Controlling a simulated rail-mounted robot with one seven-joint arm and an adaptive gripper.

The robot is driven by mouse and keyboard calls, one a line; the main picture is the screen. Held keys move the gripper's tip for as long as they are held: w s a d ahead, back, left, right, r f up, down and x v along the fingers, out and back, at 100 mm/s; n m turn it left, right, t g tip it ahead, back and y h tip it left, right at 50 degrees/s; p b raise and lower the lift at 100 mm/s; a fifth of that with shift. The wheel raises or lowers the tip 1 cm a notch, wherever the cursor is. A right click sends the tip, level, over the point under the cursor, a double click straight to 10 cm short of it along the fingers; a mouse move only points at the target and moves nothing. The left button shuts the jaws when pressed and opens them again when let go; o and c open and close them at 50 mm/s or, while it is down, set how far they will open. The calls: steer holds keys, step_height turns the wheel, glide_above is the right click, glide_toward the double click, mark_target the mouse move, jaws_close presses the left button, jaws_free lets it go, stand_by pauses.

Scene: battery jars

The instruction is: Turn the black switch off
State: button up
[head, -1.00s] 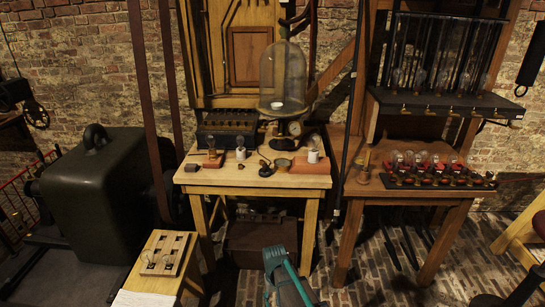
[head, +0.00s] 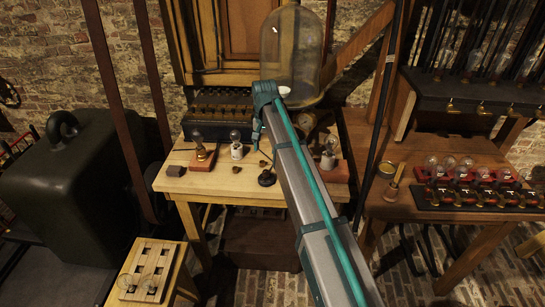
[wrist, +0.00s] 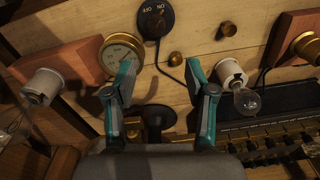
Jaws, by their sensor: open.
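The black switch (wrist: 155,20) is a round black disc with a small lever and pale ON and OFF lettering, upside down at the top of the wrist view. A dark cord runs from it. In the head view the switch (head: 266,179) lies near the table's front, left of my arm. I cannot tell which side its lever points to. My gripper (wrist: 160,72) is open and empty, with its teal fingers apart. In the head view my gripper (head: 256,138) is above the table, behind the switch and apart from it.
The wooden table (head: 215,182) also holds a bulb in a white socket (head: 237,148), brass knobs (wrist: 175,58), a round gauge (wrist: 122,55) and a glass bell jar (head: 290,50). A slotted dark box (head: 225,112) stands behind. The front strip left of the switch is mostly clear.

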mark_target(266, 171)
steer(key=shift+m, duration=0.4)
steer(key=f, duration=0.3)
steer(key=f+p, duration=0.1)
steer(key=f, duration=0.3)
steer(key=s+f+p, duration=0.1)
steer(key=f, duration=0.2)
steer(key=shift+d+f, duration=0.1)
steer(key=shift+f, duration=0.3)
steer(key=shift+c, duration=0.2)
jaws_close()
